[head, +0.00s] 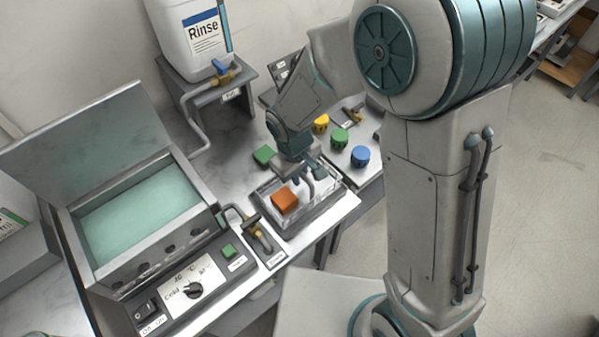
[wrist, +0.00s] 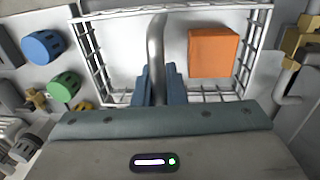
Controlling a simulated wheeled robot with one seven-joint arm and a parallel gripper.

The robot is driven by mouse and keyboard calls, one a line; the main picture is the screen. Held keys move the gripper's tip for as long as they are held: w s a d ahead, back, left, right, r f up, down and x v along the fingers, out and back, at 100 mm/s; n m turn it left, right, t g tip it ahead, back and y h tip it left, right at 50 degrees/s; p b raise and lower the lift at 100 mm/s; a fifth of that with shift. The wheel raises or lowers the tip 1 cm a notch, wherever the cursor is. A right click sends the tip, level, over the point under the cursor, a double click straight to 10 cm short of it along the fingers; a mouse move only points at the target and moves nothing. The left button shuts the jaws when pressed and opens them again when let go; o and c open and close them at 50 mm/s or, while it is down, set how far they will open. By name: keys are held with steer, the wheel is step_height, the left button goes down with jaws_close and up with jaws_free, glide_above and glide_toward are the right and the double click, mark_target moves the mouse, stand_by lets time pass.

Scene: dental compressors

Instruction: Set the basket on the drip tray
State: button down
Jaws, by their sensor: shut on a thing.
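The white wire basket (head: 262,192) holds an orange block (head: 284,200). My gripper (head: 308,174) comes down over the basket, and its fingers are shut on the basket's grey handle. In the wrist view the handle (wrist: 156,50) runs between the blue fingers (wrist: 158,86), with the basket's wire side (wrist: 92,52) at left and the orange block (wrist: 213,52) at right. A grey tray-like edge (head: 318,213), which looks like the drip tray, shows under the basket. I cannot tell whether the basket touches it or hangs just above.
An open-lidded bath (head: 140,215) with teal liquid stands at left, its control panel (head: 190,290) in front. A brass valve (head: 258,238) is close to the basket's left. Yellow, green and blue (head: 360,156) knobs are at right. A Rinse jug (head: 195,40) stands behind.

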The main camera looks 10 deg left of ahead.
steer(key=shift+f, duration=0.1)
steer(key=c, duration=1.5)
jaws_free()
step_height(320, 180, up, 12)
steer(key=shift+s+d+r+m+t+y, duration=0.25)
steer(key=shift+s+d+r+m, duration=1.05)
steer(key=shift+d, duration=2.5)
steer(key=shift+s+d+r+m+t, duration=0.6)
steer(key=shift+s+d+m, duration=1.15)
steer(key=shift+d, duration=2.05)
steer(key=shift+s+d+r+m+t+y, duration=0.15)
steer(key=shift+s+d+r+m, duration=1.4)
steer(key=shift+d, duration=2.25)
steer(key=shift+w+f+m, duration=0.3)
steer(key=shift+f, duration=0.1)
